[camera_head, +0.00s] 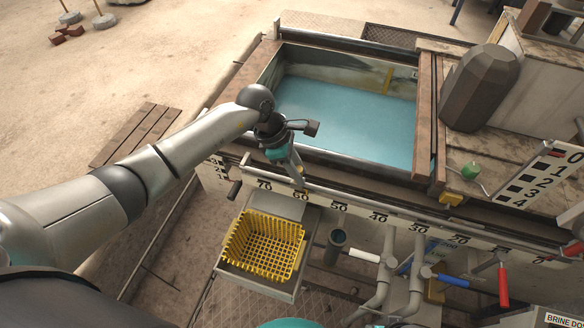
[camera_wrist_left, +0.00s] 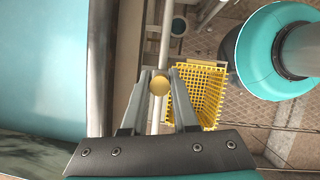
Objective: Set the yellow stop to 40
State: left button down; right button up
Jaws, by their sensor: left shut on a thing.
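My left gripper (camera_head: 298,184) reaches over the tank's front edge, by the 60 mark of the white number scale (camera_head: 320,202). In the left wrist view its fingertips (camera_wrist_left: 160,84) are shut on a round yellow knob (camera_wrist_left: 159,86), which looks like the yellow stop. The knob sits over a pale rail. In the head view the fingers hide most of it. The 40 mark (camera_head: 379,217) lies to the right of the gripper along the scale, uncovered. My right gripper is not in view.
A yellow basket (camera_head: 264,246) sits on a tray below the scale. Blue-green liquid (camera_head: 345,120) fills the tank behind. A yellow block (camera_head: 451,198) is on the ledge further right. White, blue and red handles (camera_head: 503,286) stick out below the scale.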

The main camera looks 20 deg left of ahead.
pick_arm(q)
jog(key=d, duration=0.7)
jog(key=shift+s+d, duration=0.15)
jog(key=shift+d, duration=0.1)
jog(key=d, duration=0.3)
jog(key=d+b, duration=0.1)
jog(key=d, duration=0.3)
jog(key=d+b, duration=0.1)
jog(key=d, duration=0.3)
jog(key=shift+s+d, duration=0.1)
jog(key=shift+s, duration=0.15)
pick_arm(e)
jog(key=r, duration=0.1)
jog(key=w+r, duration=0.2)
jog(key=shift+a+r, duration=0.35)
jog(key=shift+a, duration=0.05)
pick_arm(q)
jog(key=c, duration=0.7)
grip_release()
